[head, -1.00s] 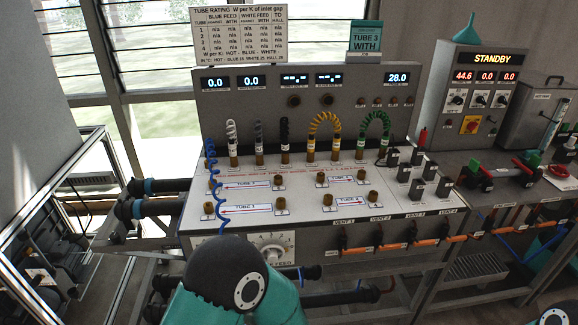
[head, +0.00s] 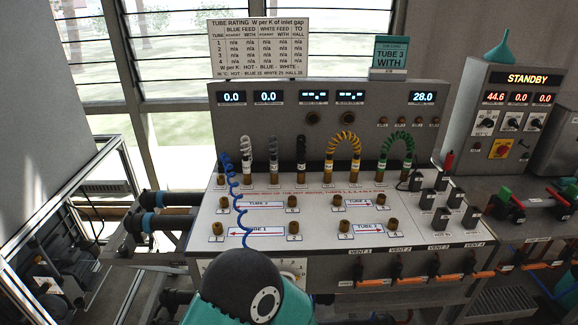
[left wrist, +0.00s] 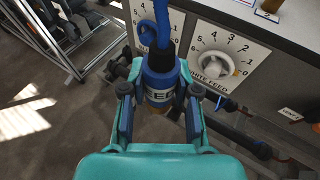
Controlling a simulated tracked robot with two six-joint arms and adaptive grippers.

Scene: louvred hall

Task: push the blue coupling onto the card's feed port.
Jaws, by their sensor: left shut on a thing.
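The blue coupling (left wrist: 160,72), marked with white letters partly hidden by the jaws, is held in my left gripper (left wrist: 158,92), which is shut on it. The coiled blue hose (head: 236,205) runs from the panel's left end down behind my left arm. In the head view that arm hides the gripper and coupling. The teal card (head: 390,55) reads "TUBE 3 WITH"; its lower line is too small to read. Brass ports stand in pairs on the sloping deck; the lower right pair (head: 344,226) has a tube label too small to read surely. My right gripper is out of view.
White, grey, black, yellow and green hoses (head: 398,136) stand on brass ports along the deck's back. Black switches (head: 434,200) crowd the deck's right side. In the left wrist view the coupling is in front of the bench's front face, near the white feed dial (left wrist: 215,66).

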